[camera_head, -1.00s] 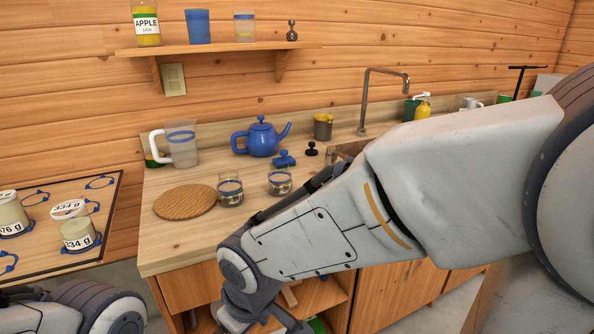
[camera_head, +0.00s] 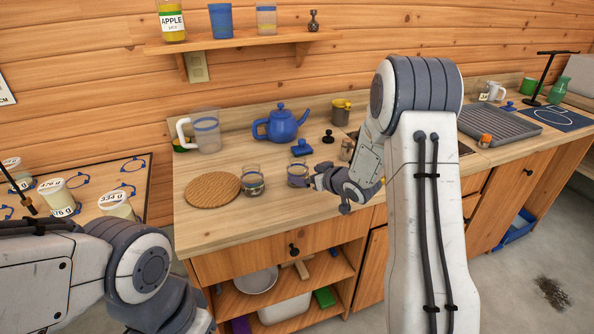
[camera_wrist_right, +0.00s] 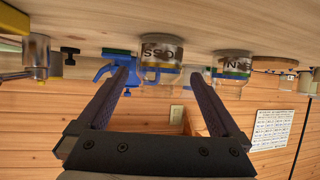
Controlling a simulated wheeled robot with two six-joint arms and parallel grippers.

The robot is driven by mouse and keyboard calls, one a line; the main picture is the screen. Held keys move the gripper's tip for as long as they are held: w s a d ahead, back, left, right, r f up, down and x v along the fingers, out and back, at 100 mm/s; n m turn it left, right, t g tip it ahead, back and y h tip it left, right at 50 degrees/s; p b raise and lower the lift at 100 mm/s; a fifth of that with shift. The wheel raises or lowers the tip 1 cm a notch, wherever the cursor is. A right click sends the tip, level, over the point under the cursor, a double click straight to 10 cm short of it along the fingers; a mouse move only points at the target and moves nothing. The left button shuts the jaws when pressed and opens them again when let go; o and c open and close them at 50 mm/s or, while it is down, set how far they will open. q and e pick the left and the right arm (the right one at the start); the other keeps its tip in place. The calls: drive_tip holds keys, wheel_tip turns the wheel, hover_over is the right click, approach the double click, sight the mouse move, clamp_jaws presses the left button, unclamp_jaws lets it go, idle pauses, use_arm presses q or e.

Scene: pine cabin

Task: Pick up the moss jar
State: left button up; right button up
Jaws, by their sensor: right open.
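My right gripper (camera_head: 318,180) is just right of the jar, and small in the head view. In the wrist view my right gripper (camera_wrist_right: 160,78) is open, with nothing held. A similar jar, partly reading "ERN" (camera_wrist_right: 233,66), stands beside it; in the head view it is the left jar (camera_head: 253,184). My left gripper is out of view.
A round woven mat (camera_head: 212,190) lies left of the jars. A blue teapot (camera_head: 281,124), a clear pitcher (camera_head: 206,132) and a blue brush-like item (camera_head: 301,148) stand behind. The counter's front edge (camera_head: 260,226) is close by.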

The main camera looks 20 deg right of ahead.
sight(302, 160)
drive_tip(key=p+x, duration=0.1)
drive_tip(key=x, duration=0.5)
drive_tip(key=shift+w+f, duration=0.2)
drive_tip(key=c, duration=1.3)
drive_tip(key=shift+o, duration=0.2)
drive_tip(key=shift+r, duration=0.1)
drive_tip(key=shift+r, duration=0.45)
drive_tip(key=r, duration=0.2)
drive_tip(key=d+r, duration=0.1)
drive_tip(key=r, duration=0.1)
drive_tip(key=shift+s, duration=0.25)
drive_tip(key=s+d+r+p, duration=0.1)
drive_tip(key=s+d+r, duration=0.4)
drive_tip(key=d, duration=0.4)
drive_tip(key=shift+s+r, duration=0.4)
drive_tip(key=shift+r, duration=0.15)
